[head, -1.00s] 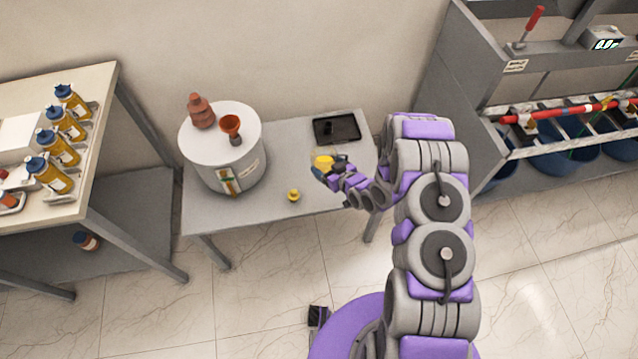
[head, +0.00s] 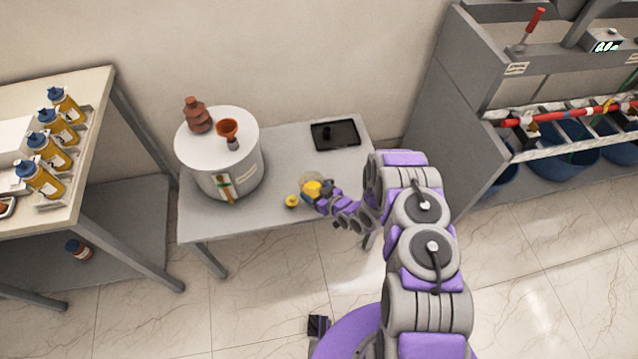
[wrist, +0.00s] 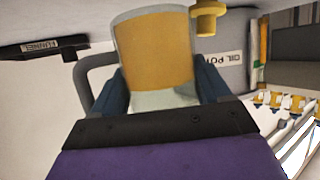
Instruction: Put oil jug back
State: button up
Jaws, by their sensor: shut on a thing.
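The oil jug (head: 312,187) is a clear vessel with yellow oil inside, and it also shows in the wrist view (wrist: 155,55) with a grey handle on its left. My gripper (head: 318,194) is shut on the jug; its dark fingers (wrist: 152,95) lie on both sides of the jug's lower part in the wrist view. The jug is over the grey table (head: 270,220), right of a small yellow cap-like part (head: 292,201). I cannot tell whether the jug touches the table top.
A black tray (head: 335,134) lies at the back right. A shelf with several yellow bottles (head: 55,153) stands at the left.

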jog(key=w, duration=0.1)
jog(key=w+d, duration=0.1)
jog(key=w, duration=0.1)
jog(key=w+b, duration=0.1)
jog(key=w, duration=0.1)
jog(key=shift+w+d+f, duration=0.2)
jog(key=shift+d, duration=0.15)
jog(key=shift+w+a+f+b, duration=0.1)
jog(key=shift+w+b, duration=0.2)
jog(key=shift+w, duration=0.7)
jog(key=f, duration=0.2)
jog(key=f+b, duration=0.1)
jog(key=shift+s+f, duration=0.2)
jog(key=shift+f, duration=0.15)
jog(key=shift+r, duration=0.15)
jog(key=o, duration=1.3)
jog(key=shift+o, duration=0.2)
jog(key=p+v, duration=0.3)
jog(key=v, duration=0.9)
